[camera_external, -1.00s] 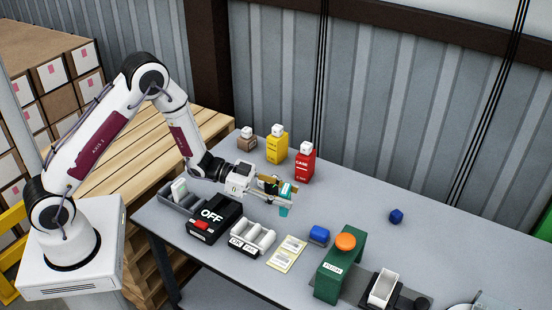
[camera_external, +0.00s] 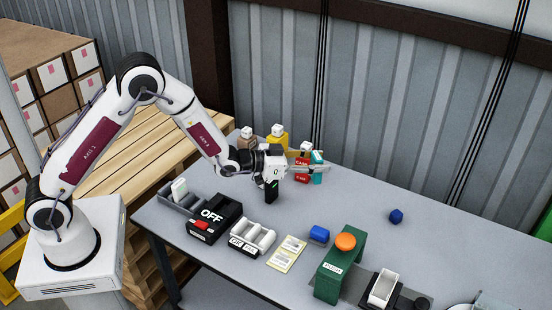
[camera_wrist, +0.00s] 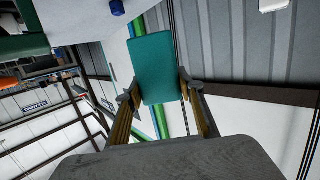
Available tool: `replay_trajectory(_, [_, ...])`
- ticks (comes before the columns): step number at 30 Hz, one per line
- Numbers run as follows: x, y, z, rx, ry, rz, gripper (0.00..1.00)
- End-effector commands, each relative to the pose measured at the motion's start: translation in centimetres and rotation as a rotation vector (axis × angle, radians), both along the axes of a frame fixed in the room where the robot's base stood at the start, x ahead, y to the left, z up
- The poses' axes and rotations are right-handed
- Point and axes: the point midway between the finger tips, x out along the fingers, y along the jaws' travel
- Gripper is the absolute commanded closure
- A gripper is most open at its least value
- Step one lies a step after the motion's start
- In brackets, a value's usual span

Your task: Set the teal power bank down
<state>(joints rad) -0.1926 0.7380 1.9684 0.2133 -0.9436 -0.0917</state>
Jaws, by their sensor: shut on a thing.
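The teal power bank (camera_external: 318,168) is held at the end of my gripper (camera_external: 314,169), upright, near the red carton (camera_external: 302,167) at the back of the table. In the wrist view the teal power bank (camera_wrist: 158,68) fills the space between the two fingers of my gripper (camera_wrist: 161,90), which are shut on its lower part. Its underside and its exact height above the table are hidden, so I cannot tell if it touches the table. My gripper covers part of the red carton.
The yellow carton (camera_external: 278,138) and brown carton (camera_external: 246,142) stand to the left, partly hidden by my arm.

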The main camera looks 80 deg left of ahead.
Motion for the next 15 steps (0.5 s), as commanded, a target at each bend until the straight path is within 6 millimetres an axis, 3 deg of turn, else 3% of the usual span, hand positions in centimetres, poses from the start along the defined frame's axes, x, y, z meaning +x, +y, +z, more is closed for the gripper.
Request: replay_trajectory(15, [1.6, 1.5, 2.0, -0.001, -0.002, 0.223, 0.88])
